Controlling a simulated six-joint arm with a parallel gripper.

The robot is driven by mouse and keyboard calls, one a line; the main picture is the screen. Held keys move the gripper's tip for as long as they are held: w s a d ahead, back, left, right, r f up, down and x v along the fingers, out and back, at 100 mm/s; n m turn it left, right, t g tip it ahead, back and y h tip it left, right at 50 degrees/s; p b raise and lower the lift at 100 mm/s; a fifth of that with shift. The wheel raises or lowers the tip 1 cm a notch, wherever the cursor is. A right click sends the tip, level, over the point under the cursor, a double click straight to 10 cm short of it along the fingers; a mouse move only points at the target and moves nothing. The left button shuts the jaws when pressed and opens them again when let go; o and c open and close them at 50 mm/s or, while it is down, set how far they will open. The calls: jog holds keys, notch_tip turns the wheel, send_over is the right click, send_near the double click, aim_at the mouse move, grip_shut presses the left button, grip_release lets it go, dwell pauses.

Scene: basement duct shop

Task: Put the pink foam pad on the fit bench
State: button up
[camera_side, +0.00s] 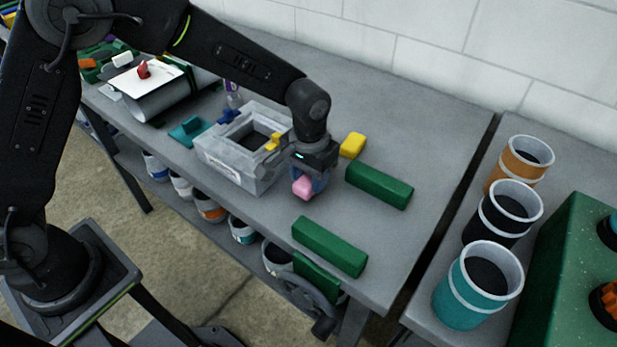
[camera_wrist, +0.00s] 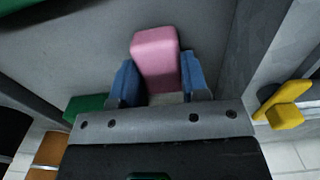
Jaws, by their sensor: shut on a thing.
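The pink foam pad (camera_side: 303,187) is a small block with rounded edges. My gripper (camera_side: 308,178) is shut on it, pointing down over the long grey bench (camera_side: 440,145). In the wrist view the pad (camera_wrist: 155,52) sits between the two blue fingers of my gripper (camera_wrist: 158,82), and its outer end sticks out past them. The pad is just right of the grey open-topped box. I cannot tell how high it is above the bench. No label shows which surface is the fit bench.
The grey box (camera_side: 216,158) bears a yellow clip (camera_side: 272,142) and a blue one (camera_side: 229,117). A yellow block (camera_side: 353,145) and two green bars (camera_side: 380,186) (camera_side: 329,246) lie to the right. Cans (camera_side: 478,285) stand on the right-hand table. Bare bench lies between the green bars.

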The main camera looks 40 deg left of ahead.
aim_at(308, 179)
jog(key=shift+f, duration=0.6)
jog(key=shift+f, duration=0.1)
jog(key=o, duration=0.9)
notch_tip(308, 179, up, 12)
jog(key=s+a+r+t, duration=0.2)
jog(key=s+a+r, duration=0.3)
jog(key=a+r, duration=0.15)
jog(key=s+a+r+t, duration=0.1)
jog(key=s+a, duration=0.3)
jog(key=s, duration=0.4)
jog(key=s+a+r+t, duration=0.1)
jog(key=s+a, duration=0.3)
jog(key=s, duration=0.4)
jog(key=shift+s+a+t, duration=0.35)
jog(key=shift+t, duration=0.45)
